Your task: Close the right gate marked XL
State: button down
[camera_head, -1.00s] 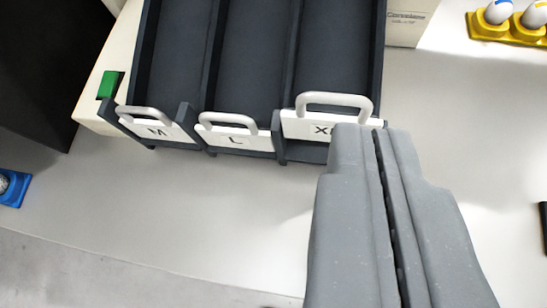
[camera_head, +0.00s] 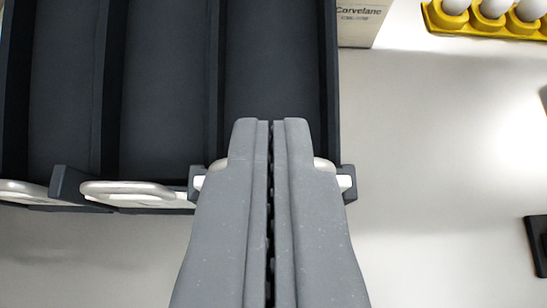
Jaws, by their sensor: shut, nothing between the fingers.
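The right gate, marked XL in the earlier frame, is mostly hidden behind my gripper (camera_head: 271,122). Only the ends of its white panel (camera_head: 345,182) and grey handle (camera_head: 324,164) show on either side of the fingers. My gripper is shut and empty, and its tips lie over the front of the right lane (camera_head: 270,60). I cannot tell whether the fingers touch the gate or how high the gate stands. The XL label is hidden.
The middle gate's handle (camera_head: 128,188) and the left gate's handle (camera_head: 22,188) stand to the left. A cream box (camera_head: 359,22) adjoins the lanes at the right. A yellow egg tray (camera_head: 437,18) holds several eggs at top right.

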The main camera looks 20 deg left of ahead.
jog(key=shift+w+f, duration=0.2)
jog(key=shift+f, duration=1.45)
notch_tip(320, 180, down, 7)
jog(key=b, duration=0.2)
jog(key=shift+s+r, duration=0.15)
jog(key=shift+r, duration=0.05)
